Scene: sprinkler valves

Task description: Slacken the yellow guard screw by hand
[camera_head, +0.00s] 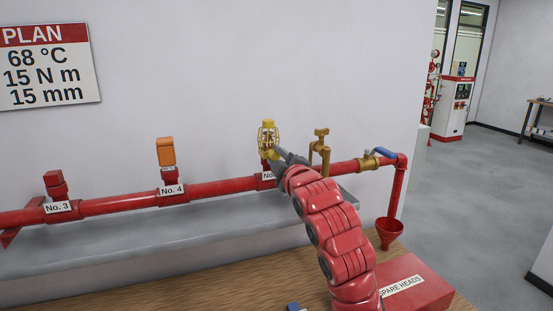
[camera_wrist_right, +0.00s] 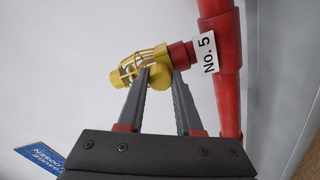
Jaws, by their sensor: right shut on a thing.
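The yellow guard (camera_head: 268,134) is a wire cage on the sprinkler head above the red No. 5 fitting. In the right wrist view the guard (camera_wrist_right: 127,70) lies sideways, left of the red pipe. The yellow guard screw (camera_wrist_right: 160,76) appears as a rounded yellow knob at the guard's base, between my fingertips. My right gripper (camera_wrist_right: 161,72) is shut on this screw, one grey finger on each side. In the head view my right gripper (camera_head: 278,156) reaches the guard's lower part and hides most of the screw. My left gripper is not in view.
The red pipe (camera_head: 222,187) runs along the wall, with an orange-capped head (camera_head: 166,152) at No. 4. A brass fitting (camera_head: 320,148) and a blue-handled valve (camera_head: 383,154) stand right of my gripper. A red spare heads box (camera_head: 412,281) sits on the wooden bench.

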